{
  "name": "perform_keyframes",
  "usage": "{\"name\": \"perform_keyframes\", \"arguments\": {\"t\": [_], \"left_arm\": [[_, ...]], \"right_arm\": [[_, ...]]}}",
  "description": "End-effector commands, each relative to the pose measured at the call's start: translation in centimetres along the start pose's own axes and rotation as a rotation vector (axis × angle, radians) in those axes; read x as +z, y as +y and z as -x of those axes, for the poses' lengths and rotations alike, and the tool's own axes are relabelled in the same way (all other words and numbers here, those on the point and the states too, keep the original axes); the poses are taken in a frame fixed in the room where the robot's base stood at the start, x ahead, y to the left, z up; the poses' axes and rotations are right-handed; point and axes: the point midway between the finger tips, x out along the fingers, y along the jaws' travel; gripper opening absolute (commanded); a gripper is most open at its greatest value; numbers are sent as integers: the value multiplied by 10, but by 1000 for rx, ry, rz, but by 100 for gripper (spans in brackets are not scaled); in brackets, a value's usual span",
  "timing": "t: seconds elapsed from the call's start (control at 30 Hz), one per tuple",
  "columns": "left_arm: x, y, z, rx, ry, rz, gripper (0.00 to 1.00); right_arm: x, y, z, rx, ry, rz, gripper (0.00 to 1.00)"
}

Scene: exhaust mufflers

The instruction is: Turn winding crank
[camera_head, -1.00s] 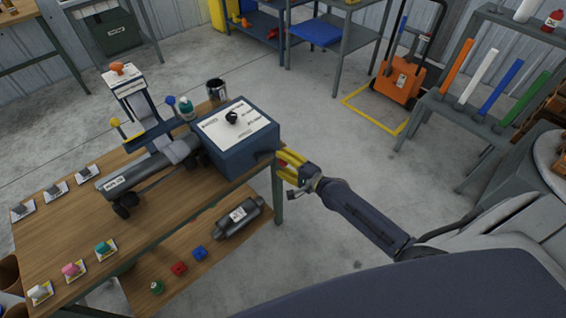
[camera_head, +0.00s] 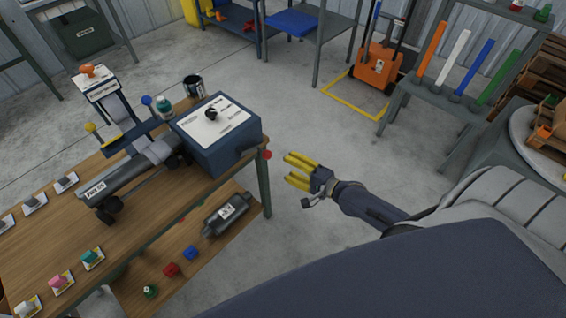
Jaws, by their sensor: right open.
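A blue box (camera_head: 225,150) with a white labelled top and a black knob (camera_head: 211,114) stands at the right end of the wooden workbench (camera_head: 150,215). A small red ball-shaped knob (camera_head: 267,154) shows at the box's right side, close to the bench corner; it may be the crank's handle, but the crank arm is not clear. My right gripper (camera_head: 291,170) has yellow fingers, spread open and empty. It is to the right of the red knob, apart from it, pointing left toward the box. My left gripper is not in view.
A grey cylinder (camera_head: 112,178) joins the box's left side. A dark muffler (camera_head: 226,213) and small coloured blocks lie on the lower shelf. Coloured switches line the bench front. Open concrete floor lies right of the bench; an orange pallet jack (camera_head: 377,68) stands beyond.

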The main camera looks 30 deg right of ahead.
Motion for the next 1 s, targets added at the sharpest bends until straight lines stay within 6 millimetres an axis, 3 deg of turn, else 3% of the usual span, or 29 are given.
{"name": "perform_keyframes", "arguments": {"t": [0.23, 1.0], "left_arm": [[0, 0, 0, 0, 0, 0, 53], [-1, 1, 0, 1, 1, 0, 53]], "right_arm": [[0, 0, 10, 0, 0, 0, 55], [0, 0, 10, 0, 0, 0, 55]]}}
